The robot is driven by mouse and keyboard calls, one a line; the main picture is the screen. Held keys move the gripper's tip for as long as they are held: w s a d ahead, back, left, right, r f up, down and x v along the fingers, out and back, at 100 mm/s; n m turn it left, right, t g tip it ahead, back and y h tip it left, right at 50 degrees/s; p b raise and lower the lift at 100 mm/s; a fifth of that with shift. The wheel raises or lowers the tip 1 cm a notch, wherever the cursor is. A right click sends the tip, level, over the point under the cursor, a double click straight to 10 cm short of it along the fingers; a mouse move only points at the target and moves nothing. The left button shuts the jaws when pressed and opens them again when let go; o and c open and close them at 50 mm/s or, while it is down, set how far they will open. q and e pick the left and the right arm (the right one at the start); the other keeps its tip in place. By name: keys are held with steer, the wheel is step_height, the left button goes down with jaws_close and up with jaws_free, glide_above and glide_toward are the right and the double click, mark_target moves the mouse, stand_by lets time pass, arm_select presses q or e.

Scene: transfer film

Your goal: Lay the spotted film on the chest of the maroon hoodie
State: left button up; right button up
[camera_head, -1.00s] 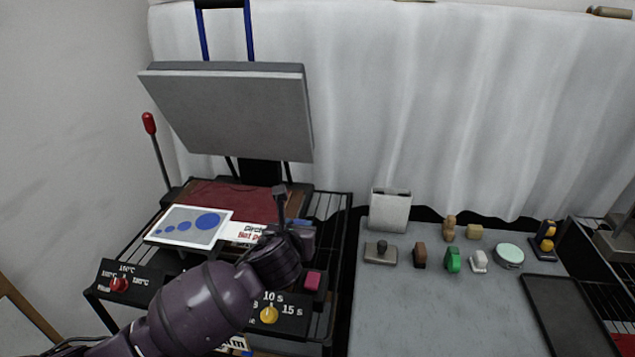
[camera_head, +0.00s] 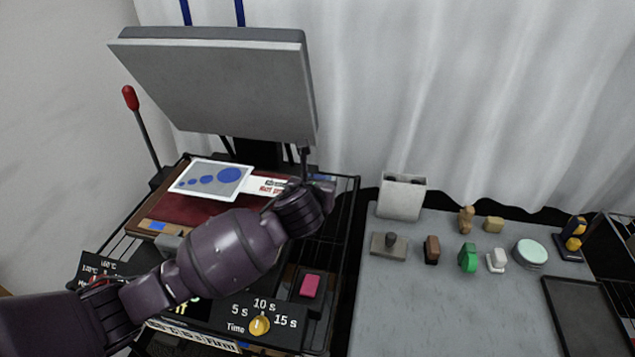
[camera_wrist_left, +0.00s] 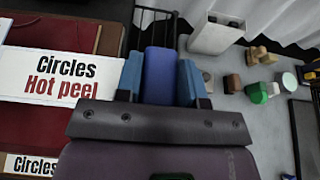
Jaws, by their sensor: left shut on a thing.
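The spotted film (camera_head: 210,178) is a white-edged sheet with blue circles of different sizes. Its white strip reads "Circles Hot peel" and shows large in the left wrist view (camera_wrist_left: 60,78). My left gripper (camera_head: 305,172) is at the strip's right end, shut on the film; the grip itself is partly hidden. In the wrist view a blue block shows between its fingers (camera_wrist_left: 160,75). The maroon hoodie (camera_head: 190,208) lies on the press bed below the film, partly covered by film and arm. I cannot tell whether film and cloth touch. My right gripper is out of view.
The raised grey press plate (camera_head: 215,85) tilts above the bed. A red-tipped lever (camera_head: 130,97) stands at its left. A pink block (camera_head: 310,286) and yellow time knob (camera_head: 259,323) are in front. The grey table (camera_head: 420,310) at right holds several small objects and a white holder (camera_head: 402,197).

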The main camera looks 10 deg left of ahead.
arm_select(q)
steer(key=shift+f, duration=0.5)
step_height(320, 180, down, 5)
steer(key=shift+b, duration=0.7)
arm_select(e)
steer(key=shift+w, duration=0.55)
arm_select(q)
steer(key=shift+f, duration=0.6)
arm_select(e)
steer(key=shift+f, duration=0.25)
arm_select(q)
steer(key=o, duration=1.1)
steer(key=v, duration=1)
steer(key=shift+s+r, duration=0.15)
steer(key=shift+s, duration=0.2)
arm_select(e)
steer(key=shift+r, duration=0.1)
